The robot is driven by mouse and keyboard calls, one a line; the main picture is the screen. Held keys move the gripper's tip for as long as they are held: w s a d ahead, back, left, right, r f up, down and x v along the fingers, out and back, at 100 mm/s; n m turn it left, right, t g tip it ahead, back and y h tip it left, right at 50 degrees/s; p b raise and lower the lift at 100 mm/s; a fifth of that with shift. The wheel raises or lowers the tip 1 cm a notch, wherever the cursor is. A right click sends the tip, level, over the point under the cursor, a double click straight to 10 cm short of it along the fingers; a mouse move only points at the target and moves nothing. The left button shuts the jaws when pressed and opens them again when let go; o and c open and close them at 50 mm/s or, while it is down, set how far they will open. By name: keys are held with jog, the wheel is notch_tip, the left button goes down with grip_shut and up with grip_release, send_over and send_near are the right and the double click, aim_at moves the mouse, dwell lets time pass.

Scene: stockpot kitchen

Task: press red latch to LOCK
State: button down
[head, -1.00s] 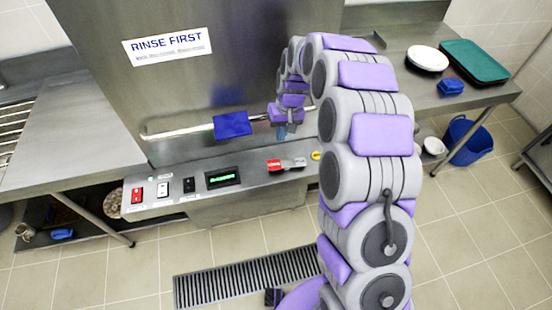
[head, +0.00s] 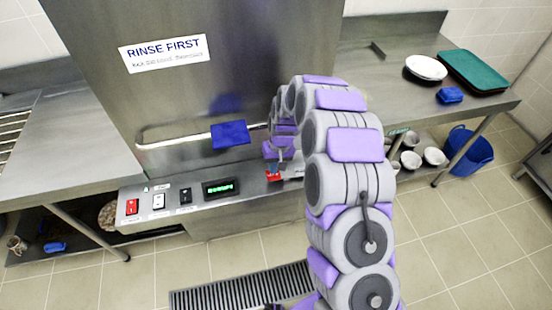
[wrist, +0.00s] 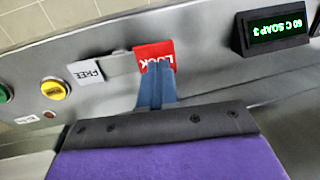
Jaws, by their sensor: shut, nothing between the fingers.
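The red latch plate (wrist: 154,55) with white LOCK lettering is on the metal control panel in the wrist view. A grey bar (wrist: 118,60) and a white FREE label (wrist: 86,73) lie to its left there. My gripper (wrist: 154,72) is shut and empty, its blue fingertips at the lower edge of the red plate, overlapping it in the picture; contact is not certain. In the head view my gripper (head: 277,167) is just above the red latch (head: 274,177), and my arm hides the right part of the panel.
The green-lit display (head: 220,188) and the red switch (head: 132,207) are left on the panel. The blue-gripped door handle bar (head: 230,135) runs above it. A yellow button (wrist: 54,90) sits beyond FREE in the wrist view. Right counter holds a green tray (head: 474,72).

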aim_at(270, 176)
jog(key=shift+a+f, duration=0.1)
jog(key=shift+f, duration=0.75)
jog(key=shift+s+p, duration=0.1)
jog(key=shift+p, duration=0.3)
jog(key=shift+a+h+p, duration=0.1)
jog(key=shift+h+p, duration=0.25)
jog(key=shift+h, duration=0.05)
jog(key=shift+s+a+f+h+p, duration=0.15)
jog(key=shift+a+f+h+p, duration=0.2)
jog(key=shift+p, duration=0.45)
jog(key=shift+a+f+p, duration=0.25)
jog(key=shift+f+p, duration=0.1)
jog(key=shift+f, duration=0.1)
jog(key=shift+s+f, duration=0.1)
jog(key=shift+f, duration=0.05)
jog(key=shift+s+d, duration=0.1)
